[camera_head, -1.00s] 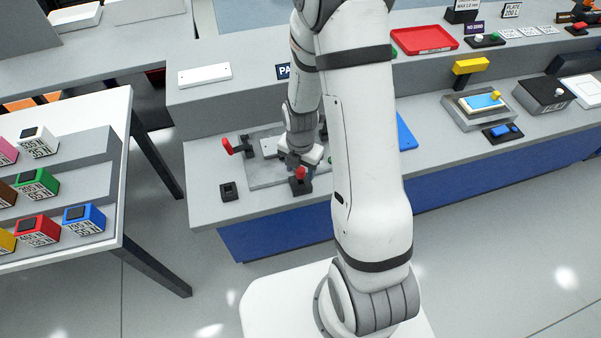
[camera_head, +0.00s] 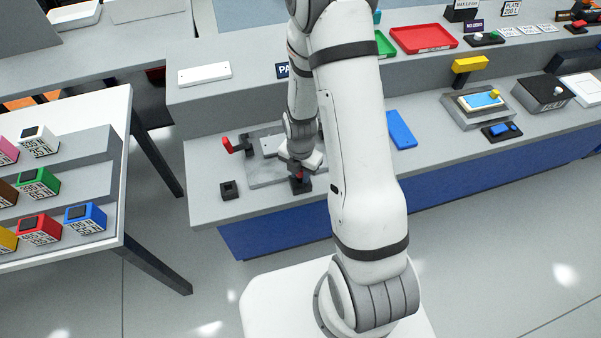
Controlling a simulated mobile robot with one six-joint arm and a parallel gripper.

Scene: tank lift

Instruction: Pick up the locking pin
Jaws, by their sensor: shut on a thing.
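The locking pin (camera_head: 299,176) shows as a small bit of red in a black block (camera_head: 300,186) at the front edge of the grey plate (camera_head: 262,174) on the bench. My gripper (camera_head: 299,170) is right over it and shut on the pin. My wrist and gripper hide most of the pin's head. The pin appears still down at the block; I cannot tell whether it has risen. A second red-handled part (camera_head: 230,145) stands at the plate's left edge.
A small black socket block (camera_head: 229,190) sits left of the plate. A blue bar (camera_head: 401,129) lies to the right, and red (camera_head: 423,38) and green trays stand on the raised shelf behind. A table with coloured cubes (camera_head: 86,218) is at far left.

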